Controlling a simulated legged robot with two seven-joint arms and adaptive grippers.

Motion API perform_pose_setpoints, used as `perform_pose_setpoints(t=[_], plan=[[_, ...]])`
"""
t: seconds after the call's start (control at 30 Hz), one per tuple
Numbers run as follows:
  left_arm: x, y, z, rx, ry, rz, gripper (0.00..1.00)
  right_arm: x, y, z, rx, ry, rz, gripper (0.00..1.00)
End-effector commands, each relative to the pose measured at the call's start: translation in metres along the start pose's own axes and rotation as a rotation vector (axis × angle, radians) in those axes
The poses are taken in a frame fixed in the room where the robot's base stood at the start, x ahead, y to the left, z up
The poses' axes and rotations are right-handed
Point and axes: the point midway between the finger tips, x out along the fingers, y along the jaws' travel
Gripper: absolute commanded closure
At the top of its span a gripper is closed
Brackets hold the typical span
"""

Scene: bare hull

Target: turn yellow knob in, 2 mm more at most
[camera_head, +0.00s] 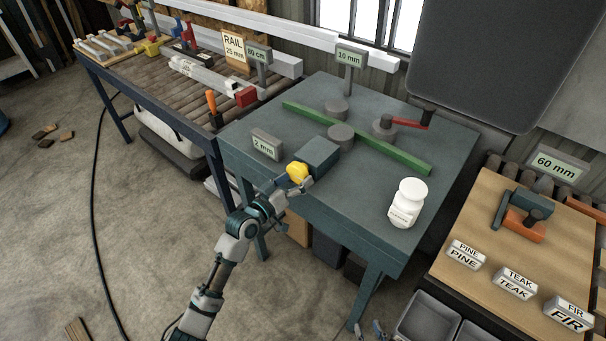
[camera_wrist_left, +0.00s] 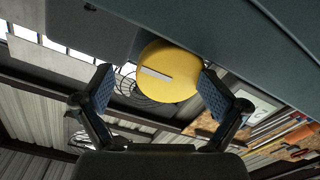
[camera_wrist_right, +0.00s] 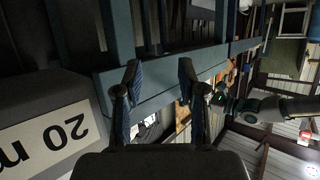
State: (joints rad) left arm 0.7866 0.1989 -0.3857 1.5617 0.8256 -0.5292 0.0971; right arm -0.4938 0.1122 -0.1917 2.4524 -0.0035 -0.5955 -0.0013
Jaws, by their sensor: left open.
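The yellow knob (camera_head: 297,172) sits on the front of a dark teal block (camera_head: 318,153) on the bench. In the left wrist view the knob (camera_wrist_left: 168,82) is round, with a pale line across its face. My left gripper (camera_wrist_left: 156,88) is open, with one finger on each side of the knob. The right finger looks very close to its rim; touching or not, I cannot tell. A small display (camera_head: 265,145) beside the block reads 2 mm. My right gripper (camera_wrist_right: 159,78) is open and empty; its tips show at the bottom of the head view.
A green bar (camera_head: 355,138) lies across the bench between grey round posts. A wooden table (camera_head: 470,225) with labelled blocks stands to the right.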

Motion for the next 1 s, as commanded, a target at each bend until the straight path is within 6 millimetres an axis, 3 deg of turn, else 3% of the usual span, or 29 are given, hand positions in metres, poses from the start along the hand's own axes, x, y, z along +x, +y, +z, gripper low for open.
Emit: perform_pose_setpoints(t=[0.2,0.53,0.7,0.73,1.0], plan=[[0.021,-0.001,-0.001,-0.005,0.004,0.007,0.16,0.004,-0.007,-0.016,0.001,0.103,-0.007,0.60],[0.029,0.005,0.001,0.004,-0.001,0.002,0.14,0.003,0.000,-0.018,0.008,0.122,-0.010,0.60],[0.026,0.004,-0.001,0.001,0.001,0.006,0.56,0.005,-0.003,-0.019,0.006,0.118,-0.008,0.60],[0.026,0.004,-0.001,0.001,0.001,0.006,0.61,0.005,-0.003,-0.019,0.006,0.118,-0.008,0.60],[0.024,0.003,-0.002,0.001,0.004,0.006,0.60,0.005,-0.003,-0.019,0.009,0.119,-0.007,0.60]])
